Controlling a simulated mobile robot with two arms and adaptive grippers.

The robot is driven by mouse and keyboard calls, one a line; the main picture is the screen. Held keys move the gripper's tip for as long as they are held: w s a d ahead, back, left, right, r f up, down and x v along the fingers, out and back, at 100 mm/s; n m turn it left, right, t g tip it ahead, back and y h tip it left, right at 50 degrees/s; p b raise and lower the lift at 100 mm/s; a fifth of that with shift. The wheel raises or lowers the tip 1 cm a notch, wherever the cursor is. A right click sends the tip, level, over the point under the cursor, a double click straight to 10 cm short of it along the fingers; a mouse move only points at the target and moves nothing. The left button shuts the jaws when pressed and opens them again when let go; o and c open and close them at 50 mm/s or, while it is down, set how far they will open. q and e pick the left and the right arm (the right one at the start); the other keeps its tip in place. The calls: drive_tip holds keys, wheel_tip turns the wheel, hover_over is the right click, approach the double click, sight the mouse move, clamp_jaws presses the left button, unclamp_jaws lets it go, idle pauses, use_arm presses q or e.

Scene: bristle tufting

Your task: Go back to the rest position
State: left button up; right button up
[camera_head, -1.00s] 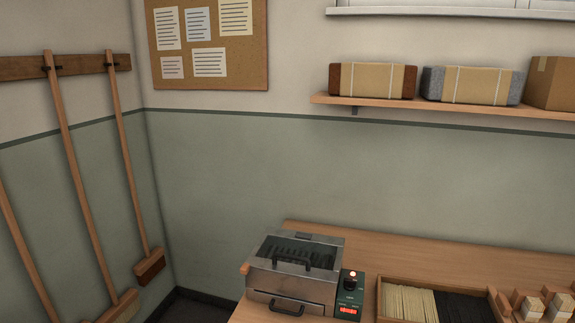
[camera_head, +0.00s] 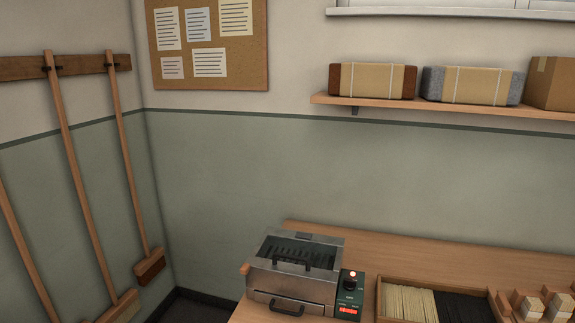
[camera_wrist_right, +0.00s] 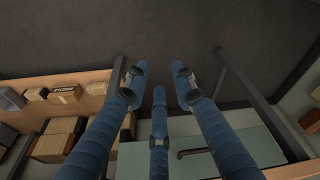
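My right gripper (camera_wrist_right: 160,82) shows in the right wrist view. Its blue fingers are spread apart with nothing between them, above a dark surface. My left gripper is in neither view, and no arm shows in the head view. A metal machine (camera_head: 291,275) with a dark top opening and a front handle sits on the wooden bench (camera_head: 400,250). Dark upright rows show inside its top. A green control box (camera_head: 349,299) with a lit lamp and a red display stands at its right.
A wooden tray (camera_head: 379,300) holds pale and black bristles, with several wooden blocks (camera_head: 533,305) at its right. Brooms (camera_head: 82,190) hang at the left wall. Packages (camera_head: 372,80) sit on a wall shelf. The right wrist view shows boxes (camera_wrist_right: 60,140) at left and a teal panel (camera_wrist_right: 185,150) below.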

drive_tip(key=s+d+f+g, duration=0.1)
drive_tip(key=s+f, duration=0.3)
drive_tip(key=f, duration=0.5)
drive_tip(key=s+f, duration=0.3)
drive_tip(key=f, duration=0.6)
drive_tip(key=s+d+f, duration=0.2)
drive_tip(key=s+f, duration=0.6)
drive_tip(key=s, duration=0.5)
drive_tip(key=shift+d+f+g, duration=0.15)
drive_tip(key=shift+f+g, duration=0.2)
drive_tip(key=shift+g, duration=0.05)
drive_tip(key=shift+s, duration=0.1)
